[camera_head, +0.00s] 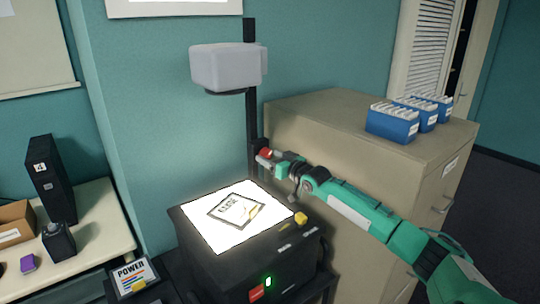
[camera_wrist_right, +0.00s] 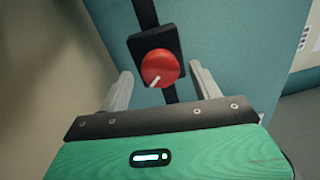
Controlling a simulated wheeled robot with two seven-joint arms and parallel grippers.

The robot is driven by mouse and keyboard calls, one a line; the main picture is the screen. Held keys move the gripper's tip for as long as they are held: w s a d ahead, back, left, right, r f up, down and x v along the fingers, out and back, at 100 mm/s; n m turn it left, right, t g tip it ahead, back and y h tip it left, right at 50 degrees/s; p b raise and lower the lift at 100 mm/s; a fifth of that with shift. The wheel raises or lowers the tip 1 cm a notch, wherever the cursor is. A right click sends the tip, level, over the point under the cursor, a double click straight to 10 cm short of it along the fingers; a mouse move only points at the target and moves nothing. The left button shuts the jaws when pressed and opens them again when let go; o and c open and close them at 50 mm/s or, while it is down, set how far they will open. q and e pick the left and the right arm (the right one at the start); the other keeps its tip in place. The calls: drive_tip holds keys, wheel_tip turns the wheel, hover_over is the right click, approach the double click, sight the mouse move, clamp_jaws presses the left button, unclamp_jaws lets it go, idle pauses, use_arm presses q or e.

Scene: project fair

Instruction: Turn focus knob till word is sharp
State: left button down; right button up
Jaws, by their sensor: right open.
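The red focus knob (camera_wrist_right: 154,68) with a white pointer line sits on a black block on the projector's dark post. In the right wrist view its pointer aims to the lower left. In the head view the knob (camera_head: 265,153) shows small beside the post (camera_head: 251,110). My right gripper (camera_wrist_right: 163,85) is open, with its fingers on either side of the knob and apart from it. The overhead projector (camera_head: 230,270) has a lit white stage with a framed transparency (camera_head: 236,210) bearing a word. The projected word is out of view; only the bottom of a white sheet shows at the top.
A beige filing cabinet (camera_head: 300,106) stands close behind my right arm, with blue file boxes (camera_head: 391,122) on top. The projector head (camera_head: 225,66) overhangs the stage. A side table (camera_head: 95,235) with a black speaker-like box (camera_head: 50,178) stands at the left.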

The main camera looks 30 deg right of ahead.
drive_tip(key=shift+w, duration=0.5)
drive_tip(key=shift+c, duration=0.2)
drive_tip(key=c, duration=0.9)
drive_tip(key=shift+a+f+m+b, duration=0.1)
drive_tip(key=shift+f+m+b, duration=0.15)
drive_tip(key=shift+m+b, duration=0.55)
drive_tip(key=shift+m, duration=0.8)
drive_tip(key=m, duration=0.2)
drive_tip(key=shift+r+m, duration=0.15)
drive_tip(key=shift+m, duration=0.15)
